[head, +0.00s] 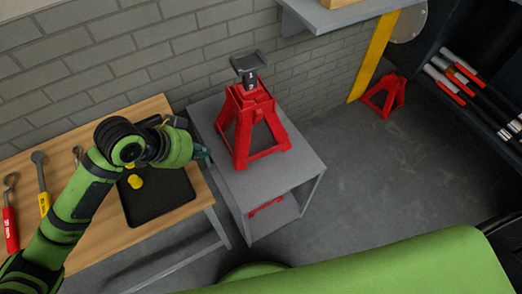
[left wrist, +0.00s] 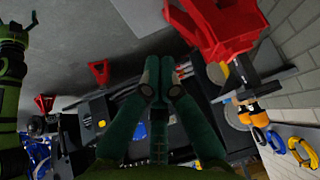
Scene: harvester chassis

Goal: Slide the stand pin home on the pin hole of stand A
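Stand A appears to be the red jack stand (head: 243,115) with a dark saddle, upright on the grey cart (head: 230,187). Part of a red stand also shows at the upper right of the left wrist view (left wrist: 225,30). My left gripper (head: 203,151) is just left of the stand's lower legs, apart from them as far as I can see. In the left wrist view its two fingertips (left wrist: 163,70) are close together, with nothing visible between them. I cannot make out the stand pin or the pin hole.
A wooden bench (head: 88,150) at left bears a black tray (head: 165,200) with yellow pieces (head: 135,181), and several wrenches. A red bar (head: 265,207) lies on the cart's lower shelf. A second red stand (head: 384,95) is on the floor. A green panel (head: 400,265) fills the front.

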